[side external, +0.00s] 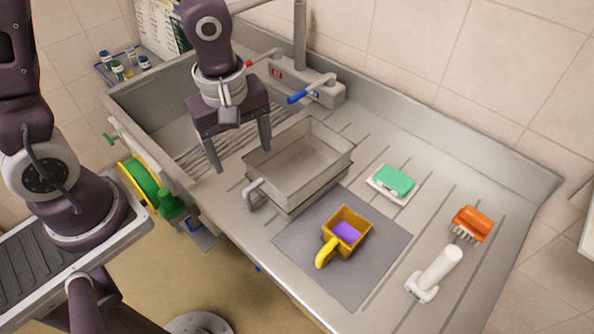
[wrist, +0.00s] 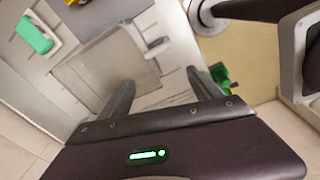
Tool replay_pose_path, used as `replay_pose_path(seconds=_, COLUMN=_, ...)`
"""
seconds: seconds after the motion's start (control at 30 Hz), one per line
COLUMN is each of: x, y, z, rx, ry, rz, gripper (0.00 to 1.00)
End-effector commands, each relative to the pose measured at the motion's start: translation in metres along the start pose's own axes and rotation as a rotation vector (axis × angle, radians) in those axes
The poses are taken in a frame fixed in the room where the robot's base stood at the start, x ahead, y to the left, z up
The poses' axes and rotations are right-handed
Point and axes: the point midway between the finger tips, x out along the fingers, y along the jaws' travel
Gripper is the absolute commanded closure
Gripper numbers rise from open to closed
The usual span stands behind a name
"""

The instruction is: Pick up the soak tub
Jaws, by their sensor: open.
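The soak tub appears to be the pale grey rectangular open tub (side external: 322,186) on the steel drainboard, upright, with a handle (side external: 252,190) at its front left. It looks empty. My gripper (side external: 243,160) is open, pointing down above the tub's left side, near the sink edge. Its fingers look apart from the tub, with nothing between them. In the wrist view the tub (wrist: 100,68) lies beyond my open gripper (wrist: 160,83), with its handle (wrist: 157,47) at upper right.
A yellow scoop (side external: 327,252) holding something purple sits on a grey mat (side external: 375,262). Green soap (side external: 395,180), an orange brush (side external: 471,223) and a white-handled tool (side external: 438,268) lie rightward. The tap's blue lever (side external: 310,88) is behind the tub. The sink (side external: 165,135) is left.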

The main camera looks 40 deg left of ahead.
Motion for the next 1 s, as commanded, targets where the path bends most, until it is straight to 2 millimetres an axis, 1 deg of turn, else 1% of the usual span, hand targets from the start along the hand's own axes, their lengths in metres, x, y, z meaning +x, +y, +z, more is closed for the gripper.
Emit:
replay_pose_path(seconds=0.03, x=0.017, y=0.001, z=0.008, rx=-0.077, ry=-0.024, rz=-0.032, gripper=0.26)
replay_pose_path(seconds=0.1, x=0.031, y=0.002, z=0.016, rx=-0.171, ry=-0.045, rz=-0.057, gripper=0.26)
replay_pose_path(seconds=0.2, x=0.043, y=0.002, z=0.022, rx=-0.234, ry=-0.058, rz=-0.074, gripper=0.26)
replay_pose_path(seconds=0.37, x=0.064, y=-0.001, z=0.024, rx=-0.242, ry=-0.058, rz=-0.078, gripper=0.26)
replay_pose_path(seconds=0.5, x=0.091, y=-0.006, z=0.027, rx=-0.239, ry=-0.058, rz=-0.080, gripper=0.26)
replay_pose_path(seconds=0.6, x=0.106, y=-0.006, z=0.027, rx=-0.242, ry=-0.057, rz=-0.076, gripper=0.26)
replay_pose_path(seconds=0.7, x=0.111, y=-0.006, z=0.027, rx=-0.242, ry=-0.058, rz=-0.073, gripper=0.26)
replay_pose_path(seconds=0.87, x=0.111, y=-0.006, z=0.027, rx=-0.244, ry=-0.057, rz=-0.072, gripper=0.26)
replay_pose_path(seconds=1.0, x=0.111, y=-0.006, z=0.027, rx=-0.244, ry=-0.057, rz=-0.072, gripper=0.53)
